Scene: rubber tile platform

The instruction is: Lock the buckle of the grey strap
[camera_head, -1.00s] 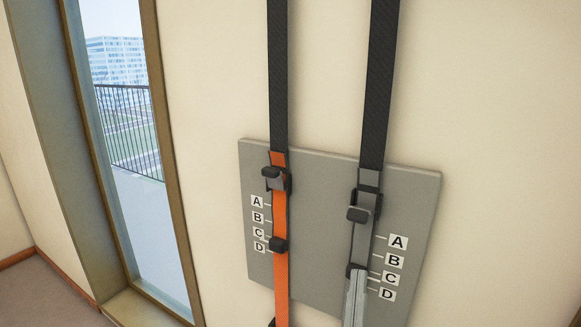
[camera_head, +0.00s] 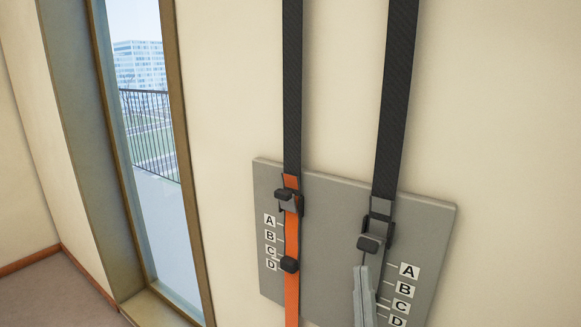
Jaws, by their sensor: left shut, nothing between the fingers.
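The grey strap (camera_head: 381,207) hangs on the right side of the board, below a black webbing band. Its buckle (camera_head: 377,232) is a dark metal frame with a black lever end (camera_head: 369,243) standing out to the front left. My left gripper (camera_head: 362,271) is shut and empty, a grey shape pointing upward from the bottom edge. Its tip is just below the lever end; I cannot tell whether they touch. It hides part of the lower strap and its slider. My right gripper is not in view.
The grey board (camera_head: 335,235) on the wall carries A to D labels (camera_head: 409,271) beside each strap. An orange strap (camera_head: 291,235) with its own buckle (camera_head: 288,198) hangs to the left. A window (camera_head: 150,150) is at far left.

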